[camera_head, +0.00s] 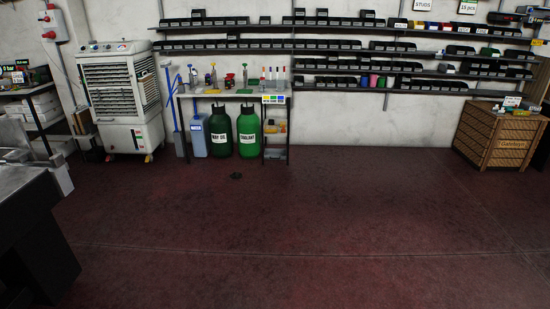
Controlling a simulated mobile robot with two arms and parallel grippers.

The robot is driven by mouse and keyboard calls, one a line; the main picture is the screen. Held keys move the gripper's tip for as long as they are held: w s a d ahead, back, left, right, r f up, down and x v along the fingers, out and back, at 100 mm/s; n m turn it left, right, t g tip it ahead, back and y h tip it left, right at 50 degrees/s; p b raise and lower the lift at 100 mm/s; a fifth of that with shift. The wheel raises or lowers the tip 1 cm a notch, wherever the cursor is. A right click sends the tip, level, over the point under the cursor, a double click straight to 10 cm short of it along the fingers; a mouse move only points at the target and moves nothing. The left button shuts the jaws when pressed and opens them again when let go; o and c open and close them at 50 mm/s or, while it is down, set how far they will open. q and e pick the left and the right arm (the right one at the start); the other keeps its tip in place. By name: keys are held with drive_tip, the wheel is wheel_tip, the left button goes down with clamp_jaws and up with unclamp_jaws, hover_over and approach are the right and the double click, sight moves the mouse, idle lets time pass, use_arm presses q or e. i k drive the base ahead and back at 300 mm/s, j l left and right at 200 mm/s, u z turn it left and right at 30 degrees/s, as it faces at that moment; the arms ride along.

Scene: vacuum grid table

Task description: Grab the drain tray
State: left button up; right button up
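I cannot make out a drain tray in the head view.
A wooden crate (495,135) stands far right. A dark table (35,200) edges in at left. The red floor (330,220) is clear.

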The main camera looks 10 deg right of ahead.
sight(269, 154)
drive_tip(key=i+l+z, duration=0.1)
drive_tip(key=i+z, duration=0.3)
drive_tip(key=i, duration=0.75)
drive_tip(key=i+l, duration=0.1)
drive_tip(key=i, duration=4.45)
drive_tip(key=l+z, duration=0.05)
drive_tip(key=l, duration=0.05)
